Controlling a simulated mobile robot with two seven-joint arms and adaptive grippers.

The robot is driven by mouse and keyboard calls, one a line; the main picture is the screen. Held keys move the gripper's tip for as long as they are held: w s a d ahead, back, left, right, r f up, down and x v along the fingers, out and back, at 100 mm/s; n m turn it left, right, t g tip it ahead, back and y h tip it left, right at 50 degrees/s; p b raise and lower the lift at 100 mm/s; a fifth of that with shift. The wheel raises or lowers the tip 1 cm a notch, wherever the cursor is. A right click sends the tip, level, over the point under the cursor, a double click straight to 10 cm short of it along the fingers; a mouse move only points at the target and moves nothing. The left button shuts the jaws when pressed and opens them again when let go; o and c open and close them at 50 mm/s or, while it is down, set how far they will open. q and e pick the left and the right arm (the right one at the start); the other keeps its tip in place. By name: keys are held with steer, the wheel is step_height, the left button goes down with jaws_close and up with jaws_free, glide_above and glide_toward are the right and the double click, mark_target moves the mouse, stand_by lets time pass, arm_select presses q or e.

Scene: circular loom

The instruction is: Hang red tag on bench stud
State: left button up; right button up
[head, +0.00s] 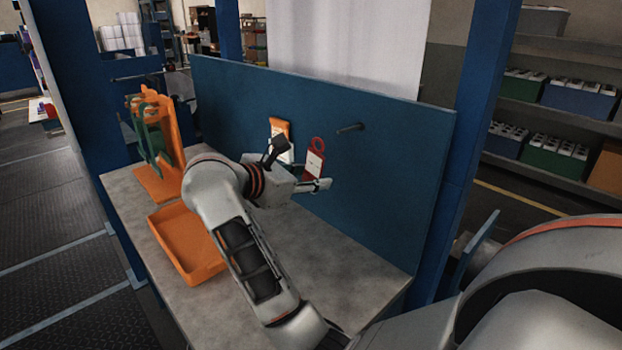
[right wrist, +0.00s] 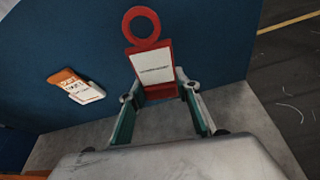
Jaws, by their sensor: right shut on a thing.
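The red tag (head: 314,164) has a ring at its top and a white label on its front. My right gripper (head: 312,180) is shut on its lower end and holds it upright above the bench, in front of the blue back panel. In the right wrist view the tag (right wrist: 152,68) stands between the two fingertips (right wrist: 161,94), ring up. The dark stud (head: 350,128) sticks out of the panel, to the right of the ring and a little higher; the ring appears apart from it. The stud does not show in the right wrist view. My left gripper is out of view.
An orange and white tag (head: 280,138) is on the blue panel (head: 395,150) left of the red tag; it also shows in the right wrist view (right wrist: 75,86). An orange tray (head: 186,243) and an orange-green fixture (head: 155,140) stand at the left of the grey bench (head: 345,265).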

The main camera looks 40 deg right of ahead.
steer(key=shift+r, duration=0.2)
steer(key=d, duration=0.4)
steer(key=shift+w+d, duration=0.1)
steer(key=shift+w, duration=0.1)
steer(key=shift+r, duration=0.2)
steer(key=shift+d+b, duration=0.6)
steer(key=shift+d, duration=0.55)
stand_by(0.8)
steer(key=shift+w+d, duration=0.1)
steer(key=shift+d, duration=0.05)
steer(key=shift+f+b, duration=0.2)
steer(key=shift+b, duration=0.15)
stand_by(0.4)
